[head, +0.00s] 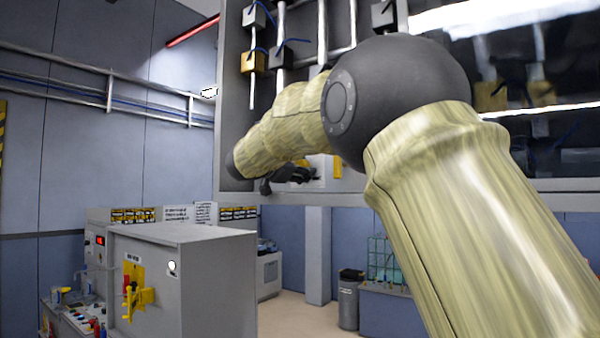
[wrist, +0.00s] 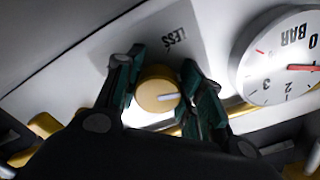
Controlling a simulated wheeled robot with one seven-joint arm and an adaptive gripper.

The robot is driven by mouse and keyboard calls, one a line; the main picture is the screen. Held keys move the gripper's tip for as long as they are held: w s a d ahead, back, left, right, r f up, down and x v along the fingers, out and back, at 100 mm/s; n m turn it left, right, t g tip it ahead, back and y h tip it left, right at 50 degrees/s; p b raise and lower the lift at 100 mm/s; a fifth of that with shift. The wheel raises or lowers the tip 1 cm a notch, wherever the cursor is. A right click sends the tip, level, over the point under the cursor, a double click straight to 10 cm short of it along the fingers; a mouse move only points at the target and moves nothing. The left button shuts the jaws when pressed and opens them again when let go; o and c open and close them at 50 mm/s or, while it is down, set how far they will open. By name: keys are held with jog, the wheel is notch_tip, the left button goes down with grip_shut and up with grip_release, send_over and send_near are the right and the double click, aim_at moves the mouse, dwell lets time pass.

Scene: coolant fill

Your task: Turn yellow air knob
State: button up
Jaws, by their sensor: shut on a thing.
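The yellow air knob (wrist: 158,90) shows in the wrist view as a round yellow knob with a white pointer line, on a pale panel. My gripper (wrist: 160,85) is shut on it, with one green-padded finger on its left side and one on its right. The word "LESS" is printed on the panel above the knob, upside down in this view. In the head view my gripper (head: 290,174) is a dark shape under my wrist, and my arm hides most of the knob's surroundings there.
A round pressure gauge (wrist: 285,58) marked BAR, with a red needle, sits right of the knob. In the head view, a grey cabinet (head: 190,270) with a yellow lockout handle (head: 135,292) stands lower left. A bin (head: 349,300) stands on the floor behind.

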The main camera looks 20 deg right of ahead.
jog(key=shift+s+d+r+m+b, duration=0.1)
jog(key=shift+s+r+m+b, duration=0.15)
jog(key=shift+r+m, duration=0.2)
jog(key=shift+w+f, duration=0.1)
jog(key=shift+f, duration=0.15)
dwell(1.0)
jog(key=o, duration=0.8)
jog(key=shift+o, duration=1.1)
jog(key=shift+s+a+r, duration=0.1)
jog(key=shift+s+a, duration=0.1)
jog(key=shift+w+d, duration=0.1)
jog(key=v, duration=1.2)
